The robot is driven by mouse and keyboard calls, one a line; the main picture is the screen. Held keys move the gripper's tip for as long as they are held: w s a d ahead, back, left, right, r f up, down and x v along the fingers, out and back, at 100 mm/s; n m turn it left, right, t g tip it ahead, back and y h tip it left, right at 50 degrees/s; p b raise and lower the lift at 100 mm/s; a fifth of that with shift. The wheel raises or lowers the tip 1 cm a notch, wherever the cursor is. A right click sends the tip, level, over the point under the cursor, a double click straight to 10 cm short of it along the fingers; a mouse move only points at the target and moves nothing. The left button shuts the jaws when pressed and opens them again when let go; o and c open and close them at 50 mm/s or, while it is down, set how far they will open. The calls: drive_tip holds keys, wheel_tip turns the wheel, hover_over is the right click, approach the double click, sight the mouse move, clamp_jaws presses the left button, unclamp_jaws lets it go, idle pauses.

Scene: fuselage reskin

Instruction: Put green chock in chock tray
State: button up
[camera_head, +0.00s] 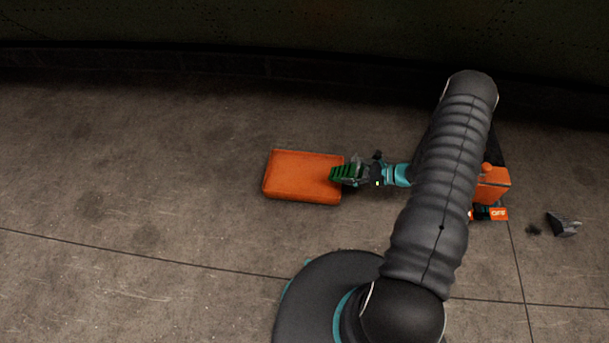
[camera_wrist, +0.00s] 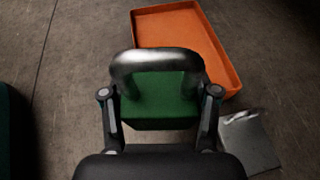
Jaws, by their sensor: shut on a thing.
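The green chock (camera_head: 345,173) is in my gripper (camera_head: 354,173), just at the right edge of the orange chock tray (camera_head: 300,176) in the head view. In the wrist view the green chock (camera_wrist: 160,106) sits between the two fingers of my gripper (camera_wrist: 160,95), with a grey handle-like bar across its top. The orange tray (camera_wrist: 235,62) lies beyond it to the upper right and looks empty where it shows. The chock partly hides the tray's near edge. I cannot tell the chock's height above the floor.
A grey piece (camera_head: 563,224) lies on the floor at the far right. A grey flat piece (camera_wrist: 249,141) shows right of my gripper in the wrist view. A dark wall (camera_head: 200,40) runs along the back. The floor left of the tray is clear.

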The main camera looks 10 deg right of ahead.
drive_tip(key=w+d+m+t, duration=0.1)
drive_tip(key=w+d+m+t+h, duration=0.1)
drive_tip(key=shift+w+d+f, duration=0.15)
drive_tip(key=shift+d+f, duration=0.2)
drive_tip(key=shift+d, duration=0.05)
hover_over(324, 179)
wheel_tip(324, 179, down, 7)
drive_tip(key=shift+f, duration=2.05)
drive_tip(key=shift+f+b, duration=0.15)
drive_tip(key=shift+b, duration=0.15)
drive_tip(key=o, duration=1.5)
